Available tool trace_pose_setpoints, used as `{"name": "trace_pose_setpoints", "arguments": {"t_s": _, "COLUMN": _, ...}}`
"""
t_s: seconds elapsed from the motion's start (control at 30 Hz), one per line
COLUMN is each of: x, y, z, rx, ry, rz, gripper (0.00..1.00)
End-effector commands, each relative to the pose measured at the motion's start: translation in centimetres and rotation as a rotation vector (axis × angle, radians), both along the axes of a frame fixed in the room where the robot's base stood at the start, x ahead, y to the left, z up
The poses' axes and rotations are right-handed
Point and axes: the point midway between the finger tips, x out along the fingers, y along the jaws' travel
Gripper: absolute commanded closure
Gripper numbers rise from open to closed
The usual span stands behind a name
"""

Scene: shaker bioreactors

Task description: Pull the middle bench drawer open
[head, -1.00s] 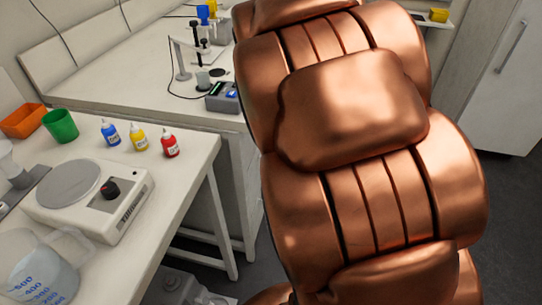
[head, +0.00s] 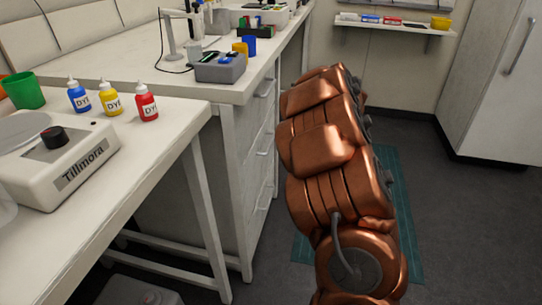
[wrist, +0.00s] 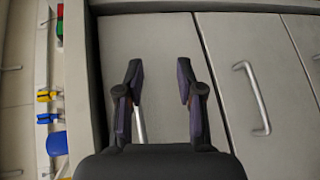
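The bench drawer stack shows in the head view, all fronts shut. The middle bench drawer (head: 256,157) has a pale bar handle (head: 265,140) at its front. In the wrist view the picture is turned sideways, with the bench top at the left. My gripper (wrist: 159,84) is open and empty there, in front of the top drawer (wrist: 160,40). The top drawer's handle (wrist: 139,125) shows partly between the fingers. The middle drawer (wrist: 225,60) and its handle (wrist: 253,98) lie to the right of the fingers. My gripper is not visible in the head view.
A side table (head: 150,165) with dye bottles (head: 110,98) and a white stirrer device (head: 60,160) stands at the left. The bench top (head: 140,62) carries a grey device (head: 220,67). A white cabinet (head: 490,85) stands at the right.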

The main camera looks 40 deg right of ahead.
Motion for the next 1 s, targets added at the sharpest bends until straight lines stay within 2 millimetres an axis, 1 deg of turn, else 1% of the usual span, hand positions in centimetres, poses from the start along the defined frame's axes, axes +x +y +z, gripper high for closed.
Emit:
{"name": "trace_pose_setpoints", "arguments": {"t_s": 0.03, "x": 0.0, "y": -0.1, "z": -3.1, "rx": -0.010, "ry": 0.001, "rz": 0.050, "gripper": 0.63}}
{"name": "trace_pose_setpoints", "arguments": {"t_s": 0.07, "x": 0.1, "y": 0.0, "z": -4.3, "rx": -0.017, "ry": 0.003, "rz": 0.083, "gripper": 0.63}}
{"name": "trace_pose_setpoints", "arguments": {"t_s": 0.1, "x": 0.2, "y": 0.4, "z": -6.0, "rx": -0.022, "ry": 0.003, "rz": 0.133, "gripper": 0.63}}
{"name": "trace_pose_setpoints", "arguments": {"t_s": 0.2, "x": 0.0, "y": 1.2, "z": -9.8, "rx": -0.033, "ry": -0.002, "rz": 0.249, "gripper": 0.63}}
{"name": "trace_pose_setpoints", "arguments": {"t_s": 0.27, "x": -0.2, "y": 1.9, "z": -11.9, "rx": -0.036, "ry": -0.010, "rz": 0.320, "gripper": 0.63}}
{"name": "trace_pose_setpoints", "arguments": {"t_s": 0.3, "x": -0.5, "y": 2.4, "z": -13.2, "rx": -0.034, "ry": -0.016, "rz": 0.361, "gripper": 0.63}}
{"name": "trace_pose_setpoints", "arguments": {"t_s": 0.4, "x": -1.2, "y": 3.4, "z": -15.8, "rx": -0.029, "ry": -0.033, "rz": 0.452, "gripper": 0.63}}
{"name": "trace_pose_setpoints", "arguments": {"t_s": 0.53, "x": -2.0, "y": 4.5, "z": -17.8, "rx": -0.021, "ry": -0.051, "rz": 0.532, "gripper": 0.63}}
{"name": "trace_pose_setpoints", "arguments": {"t_s": 0.6, "x": -2.3, "y": 4.9, "z": -18.4, "rx": -0.017, "ry": -0.060, "rz": 0.559, "gripper": 0.63}}
{"name": "trace_pose_setpoints", "arguments": {"t_s": 0.73, "x": -2.3, "y": 5.3, "z": -18.7, "rx": -0.014, "ry": -0.066, "rz": 0.578, "gripper": 0.63}}
{"name": "trace_pose_setpoints", "arguments": {"t_s": 0.87, "x": -1.6, "y": 5.6, "z": -18.8, "rx": -0.016, "ry": -0.067, "rz": 0.582, "gripper": 0.63}}
{"name": "trace_pose_setpoints", "arguments": {"t_s": 1.0, "x": -0.1, "y": 6.1, "z": -19.2, "rx": -0.017, "ry": -0.067, "rz": 0.582, "gripper": 0.63}}
